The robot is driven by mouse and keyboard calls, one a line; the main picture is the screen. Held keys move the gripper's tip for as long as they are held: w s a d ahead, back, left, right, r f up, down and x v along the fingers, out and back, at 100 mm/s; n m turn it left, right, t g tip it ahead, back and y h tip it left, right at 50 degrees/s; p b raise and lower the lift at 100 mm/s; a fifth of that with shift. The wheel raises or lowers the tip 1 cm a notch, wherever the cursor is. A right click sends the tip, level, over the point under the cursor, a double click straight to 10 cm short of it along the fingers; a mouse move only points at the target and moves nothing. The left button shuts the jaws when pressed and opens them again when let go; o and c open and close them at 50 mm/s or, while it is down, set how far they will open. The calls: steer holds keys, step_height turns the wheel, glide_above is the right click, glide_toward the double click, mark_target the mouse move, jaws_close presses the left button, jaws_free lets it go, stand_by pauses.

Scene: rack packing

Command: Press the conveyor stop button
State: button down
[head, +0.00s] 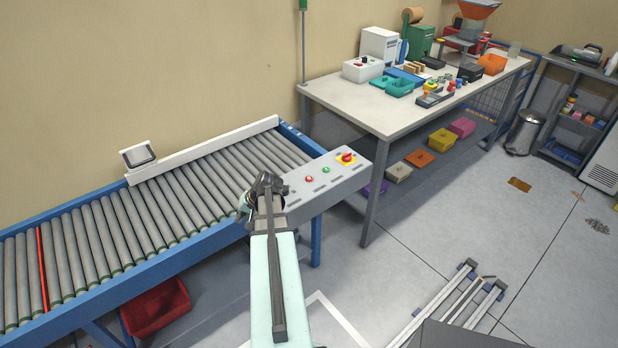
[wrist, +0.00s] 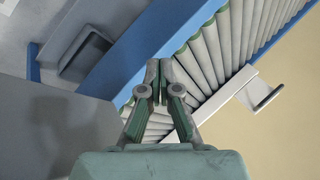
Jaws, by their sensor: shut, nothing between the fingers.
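The grey control panel (head: 331,185) is fixed at the near right end of the roller conveyor (head: 150,205). It carries a small red button (head: 309,179), a green button (head: 325,169) and a larger red knob on a yellow plate (head: 347,157). No readable label shows which of the red ones is the stop button. My gripper (head: 268,182) is shut and empty, just left of the panel's left end and left of the small red button. In the wrist view my gripper (wrist: 165,64) shows closed fingertips over the blue conveyor rail and rollers; no button is visible there.
A white guide rail (head: 210,150) runs along the conveyor's wall side. A red bin (head: 155,307) sits below the conveyor. A workbench (head: 375,112) crowded with boxes and tools stands behind the panel. Metal rails (head: 463,297) lie at lower right; the floor between is mostly clear.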

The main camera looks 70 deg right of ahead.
mark_target(310, 179)
steer(key=shift+m+t+h, duration=0.6)
steer(key=shift+h, duration=0.3)
steer(key=s+d+r, duration=0.1)
steer(key=d+r, duration=0.1)
steer(key=s+d+r, duration=0.2)
steer(key=d, duration=0.1)
steer(key=s+d+r, duration=0.1)
steer(key=d+r, duration=0.2)
steer(key=shift+s+d+r, duration=0.1)
steer(key=shift+s+d, duration=0.1)
steer(key=shift+s, duration=0.05)
steer(key=shift+h, duration=0.7)
steer(key=s+d+r, duration=0.1)
steer(key=s+d, duration=0.1)
steer(key=s+d+r+p, duration=0.1)
steer(key=d+r, duration=0.1)
steer(key=d, duration=0.1)
steer(key=s+d+r, duration=0.1)
steer(key=s+d, duration=0.1)
steer(key=shift+s+d+r, duration=0.2)
steer(key=shift+s+d, duration=0.05)
steer(key=shift+s, duration=0.05)
steer(key=s+d+r+h+p, duration=0.1)
steer(key=s+d+r, duration=0.4)
steer(key=s+d, duration=0.2)
steer(key=shift+s+h, duration=0.3)
steer(key=shift+s, duration=0.1)
